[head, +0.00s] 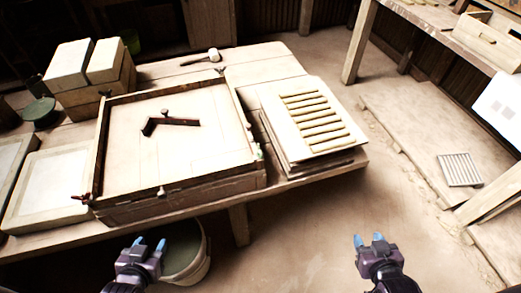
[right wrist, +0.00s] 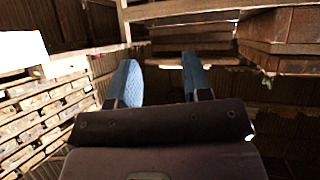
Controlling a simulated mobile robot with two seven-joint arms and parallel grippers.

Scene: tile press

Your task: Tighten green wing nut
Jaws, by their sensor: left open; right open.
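The tile press is a square wooden frame (head: 185,182) on the table, with a dark angled bar (head: 165,123) on its pale bed. I cannot tell for certain which is the green wing nut. My left gripper (head: 150,243) is open and empty in front of the table, over a bucket. My right gripper (head: 368,240) is open over the floor, right of the table; its blue fingers (right wrist: 160,70) are apart and empty.
A stack of boards with clay strips (head: 318,120) lies right of the press. Pale blocks (head: 70,66) stand at the back left, and a mallet (head: 208,55) lies behind. A bucket (head: 201,272) stands below the table's front edge.

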